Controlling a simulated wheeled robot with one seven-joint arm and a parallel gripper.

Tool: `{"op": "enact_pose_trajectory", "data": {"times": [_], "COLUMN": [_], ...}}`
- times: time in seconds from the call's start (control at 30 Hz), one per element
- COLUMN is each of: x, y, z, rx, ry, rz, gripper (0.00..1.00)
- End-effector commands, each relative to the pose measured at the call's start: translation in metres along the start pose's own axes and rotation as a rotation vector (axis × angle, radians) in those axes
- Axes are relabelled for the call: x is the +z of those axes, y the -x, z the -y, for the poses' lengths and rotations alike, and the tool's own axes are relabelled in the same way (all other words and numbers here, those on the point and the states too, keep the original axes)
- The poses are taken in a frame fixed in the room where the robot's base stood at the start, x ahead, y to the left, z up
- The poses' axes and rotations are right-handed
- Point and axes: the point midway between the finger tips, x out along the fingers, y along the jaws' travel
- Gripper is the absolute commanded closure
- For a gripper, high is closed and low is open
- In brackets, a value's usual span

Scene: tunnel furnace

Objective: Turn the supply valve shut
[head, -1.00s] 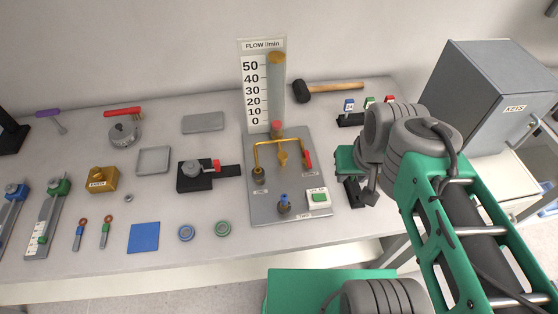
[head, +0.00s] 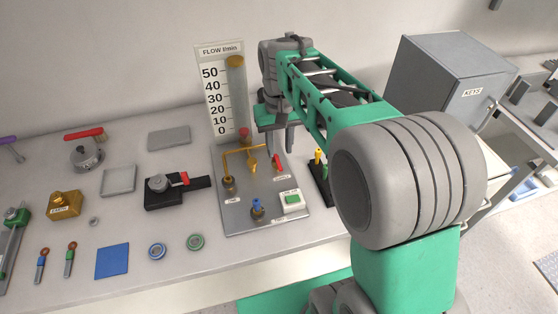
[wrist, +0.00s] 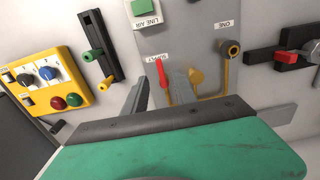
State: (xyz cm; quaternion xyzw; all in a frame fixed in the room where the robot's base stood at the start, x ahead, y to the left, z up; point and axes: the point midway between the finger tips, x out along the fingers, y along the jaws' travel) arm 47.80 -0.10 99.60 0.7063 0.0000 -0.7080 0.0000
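The supply valve's red lever (head: 277,162) is on the right branch of the brass pipe on the grey flow panel (head: 235,215). In the wrist view the red lever (wrist: 162,75) stands beside the SUPPLY label and runs roughly lengthwise with the pipe below it. My gripper (head: 279,146) is above the panel's right side, near the lever. In the wrist view my gripper (wrist: 163,90) is open, its two fingers apart with the lever showing between them. I see no contact.
A black rack (head: 319,185) stands to the right. A red-handled clamp block (head: 170,190) lies left of the panel.

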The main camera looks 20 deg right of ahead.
Motion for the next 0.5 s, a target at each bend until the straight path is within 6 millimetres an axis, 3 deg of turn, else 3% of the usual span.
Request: {"op": "enact_pose_trajectory", "data": {"times": [0.23, 0.5], "x": [0.001, 0.000], "y": [-0.045, -0.055], "z": [0.000, 0.000], "rx": [0.000, 0.000], "ry": [0.000, 0.000], "rz": [0.001, -0.003], "gripper": [0.67, 0.67]}}
